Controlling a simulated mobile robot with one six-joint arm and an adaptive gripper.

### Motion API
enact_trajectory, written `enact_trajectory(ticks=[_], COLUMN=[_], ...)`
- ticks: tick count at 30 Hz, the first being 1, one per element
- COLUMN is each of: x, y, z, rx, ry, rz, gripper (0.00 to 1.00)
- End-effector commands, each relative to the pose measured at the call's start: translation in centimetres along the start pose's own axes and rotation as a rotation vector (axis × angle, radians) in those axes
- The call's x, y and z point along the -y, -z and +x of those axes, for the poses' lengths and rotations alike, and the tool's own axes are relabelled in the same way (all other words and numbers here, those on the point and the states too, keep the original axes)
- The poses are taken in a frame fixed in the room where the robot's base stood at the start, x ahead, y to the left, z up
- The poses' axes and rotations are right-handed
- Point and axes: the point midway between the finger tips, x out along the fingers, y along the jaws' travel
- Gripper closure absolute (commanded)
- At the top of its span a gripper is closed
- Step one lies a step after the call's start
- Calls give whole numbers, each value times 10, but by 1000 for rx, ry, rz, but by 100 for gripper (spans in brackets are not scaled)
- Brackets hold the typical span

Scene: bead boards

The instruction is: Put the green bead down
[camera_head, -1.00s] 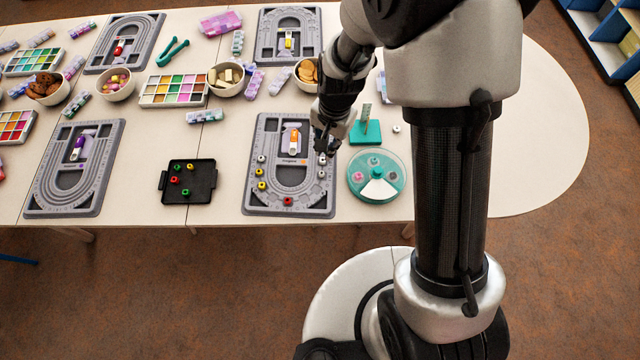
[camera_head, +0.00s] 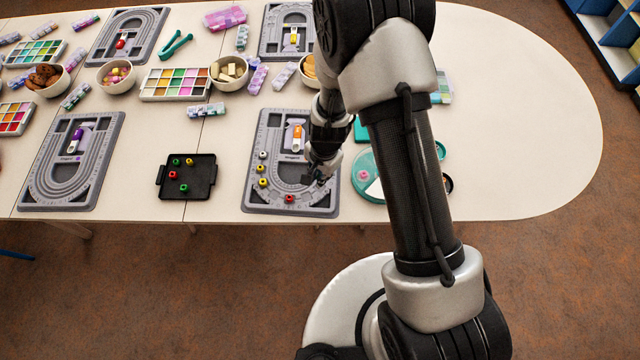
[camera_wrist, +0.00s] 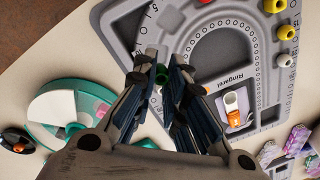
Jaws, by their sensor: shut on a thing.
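My gripper (camera_head: 318,178) is over the right part of the grey bead board (camera_head: 255,197) with the orange slider. The board's curved channels (camera_wrist: 175,22) lie around and beyond the fingertips. I cannot tell whether the bead touches the board. In the head view the bead is hidden by my gripper. On the board are a white bead (camera_head: 262,155), yellow beads (camera_head: 262,182) and a red bead (camera_head: 289,199).
A black tray (camera_head: 205,188) with green, red and yellow beads stands left of the board. A round teal-and-white dish (camera_head: 365,160) is close on the right, partly behind my arm. Another grey board (camera_head: 40,190) is at far left. The table's right end is clear.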

Motion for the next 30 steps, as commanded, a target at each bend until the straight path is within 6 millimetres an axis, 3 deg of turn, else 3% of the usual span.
enact_trajectory(ticks=[10,24,25,30], x=[-4,-5,-4,-4], y=[0,0,0,0], z=[44,50,48,48], rx=[0,0,0,0], ry=[0,0,0,0], rz=[1,0,0,0], gripper=[94,94,86,75])
